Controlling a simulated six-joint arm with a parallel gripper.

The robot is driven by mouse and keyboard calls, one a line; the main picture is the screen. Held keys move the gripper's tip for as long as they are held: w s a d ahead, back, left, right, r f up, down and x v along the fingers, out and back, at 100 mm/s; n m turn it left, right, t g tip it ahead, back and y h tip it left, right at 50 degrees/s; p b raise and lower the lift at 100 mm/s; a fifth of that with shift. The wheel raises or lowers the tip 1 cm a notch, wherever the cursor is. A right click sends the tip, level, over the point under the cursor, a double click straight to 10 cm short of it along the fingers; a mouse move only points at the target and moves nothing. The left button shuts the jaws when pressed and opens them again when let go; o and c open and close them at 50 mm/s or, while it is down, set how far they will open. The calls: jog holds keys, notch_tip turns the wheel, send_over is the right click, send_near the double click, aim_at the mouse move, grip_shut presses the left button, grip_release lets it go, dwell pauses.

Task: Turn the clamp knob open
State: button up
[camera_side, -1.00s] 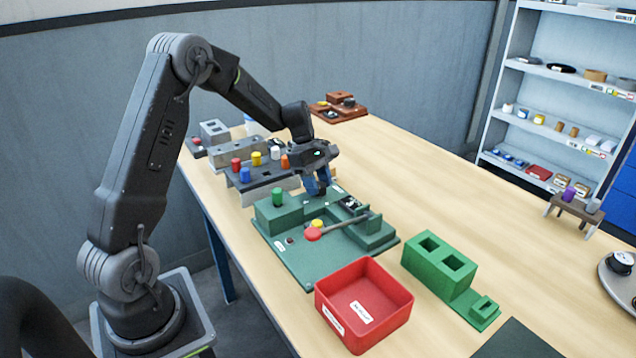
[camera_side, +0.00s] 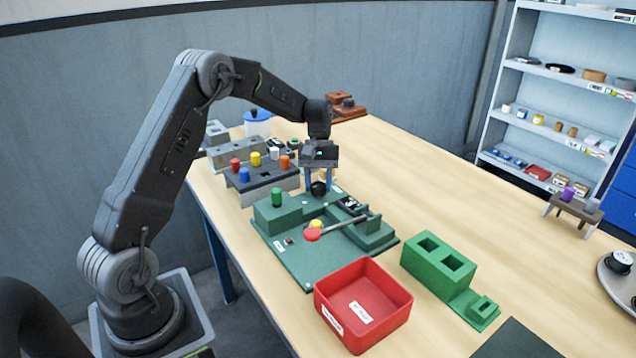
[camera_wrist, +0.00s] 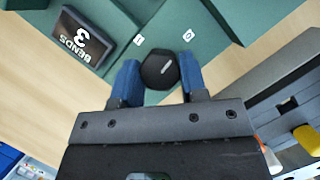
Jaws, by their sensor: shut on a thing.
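The clamp knob (camera_wrist: 159,70) is black, with a pale line on its top face. It sits on the green fixture (camera_side: 305,262), near the fixture's back edge, between two white labels marked I and O in the wrist view. My gripper (camera_wrist: 158,80) has its blue fingers on either side of the knob and is shut on it. In the side view my gripper (camera_side: 318,186) points down over the knob (camera_side: 319,189), which shows dark between the fingers. The knob's line points up and to the right in the wrist view, toward the O side.
On the fixture stand a green peg (camera_side: 277,197), a lever with a red ball (camera_side: 312,234), and a counter display (camera_wrist: 83,38) reading "BENDS 3". A grey rack (camera_side: 262,178) of coloured pegs stands left. A red bin (camera_side: 364,305) and green block (camera_side: 440,262) stand in front.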

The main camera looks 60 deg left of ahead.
jog(key=shift+m, duration=0.6)
jog(key=shift+m+g+y, duration=0.3)
jog(key=o, duration=0.9)
jog(key=shift+r, duration=0.1)
jog(key=v, duration=1.3)
jog(key=shift+r, duration=0.3)
jog(key=shift+w+a, duration=0.15)
